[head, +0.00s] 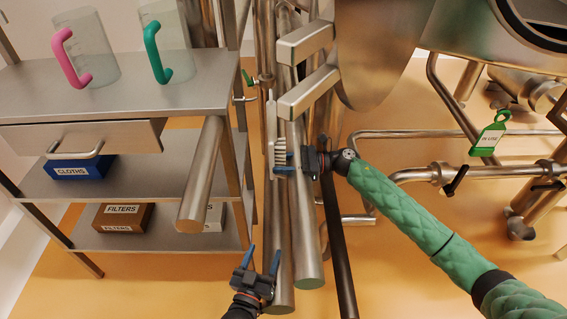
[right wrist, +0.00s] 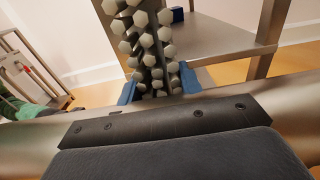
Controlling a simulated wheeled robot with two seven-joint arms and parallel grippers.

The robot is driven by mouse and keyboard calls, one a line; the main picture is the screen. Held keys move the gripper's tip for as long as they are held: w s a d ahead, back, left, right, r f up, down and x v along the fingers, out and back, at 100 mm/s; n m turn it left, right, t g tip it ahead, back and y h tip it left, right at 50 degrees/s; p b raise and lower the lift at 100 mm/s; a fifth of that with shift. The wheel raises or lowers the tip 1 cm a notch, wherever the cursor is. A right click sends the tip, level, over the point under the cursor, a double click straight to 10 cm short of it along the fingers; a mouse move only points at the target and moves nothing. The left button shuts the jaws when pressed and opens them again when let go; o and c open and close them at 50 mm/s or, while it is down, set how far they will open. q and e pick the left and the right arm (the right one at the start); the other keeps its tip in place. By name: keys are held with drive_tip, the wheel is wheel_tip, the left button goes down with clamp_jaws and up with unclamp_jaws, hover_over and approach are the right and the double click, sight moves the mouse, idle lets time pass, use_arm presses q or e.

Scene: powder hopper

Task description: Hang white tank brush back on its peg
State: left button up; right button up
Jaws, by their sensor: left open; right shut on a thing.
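The white tank brush (head: 280,150) is upright in the head view, in front of the steel posts. Its pale bristles and a thin white handle above them show. My right gripper (head: 284,168) is shut on it near the bristles. In the right wrist view, the white-tipped bristles (right wrist: 150,45) rise between the blue fingertips (right wrist: 158,88). My left gripper (head: 263,262) is low in the head view, open and empty, its blue fingers pointing up and apart. I cannot make out the peg in either view.
A steel rack (head: 120,97) with two jugs stands at the left, with boxes on lower shelves. Steel posts (head: 306,230) and square brackets (head: 308,91) are close to the brush. Pipes and a green tag (head: 489,137) are at the right.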

drive_tip(key=shift+a, duration=0.5)
drive_tip(key=shift+a+p, duration=0.3)
use_arm(q)
wheel_tip(320, 180, down, 9)
drive_tip(key=s+g, duration=0.2)
drive_tip(key=g, duration=0.1)
drive_tip(key=shift+s+f+y, duration=0.15)
drive_tip(key=shift+s+y, duration=0.15)
drive_tip(key=shift+s, duration=0.05)
use_arm(e)
drive_tip(key=shift+a+f, duration=0.1)
drive_tip(key=shift+a, duration=0.05)
use_arm(q)
drive_tip(key=shift+f, duration=0.2)
use_arm(e)
drive_tip(key=shift+a, duration=0.1)
drive_tip(key=shift+a, duration=0.1)
use_arm(q)
drive_tip(key=shift+s+a+f+g, duration=0.1)
drive_tip(key=shift+s+f+g, duration=0.25)
drive_tip(key=shift+f, duration=0.4)
drive_tip(key=shift+s+f+g, duration=0.35)
drive_tip(key=shift+f, duration=0.4)
use_arm(e)
drive_tip(key=shift+a, duration=0.2)
use_arm(q)
drive_tip(key=shift+f+p, duration=0.1)
drive_tip(key=shift+p, duration=0.2)
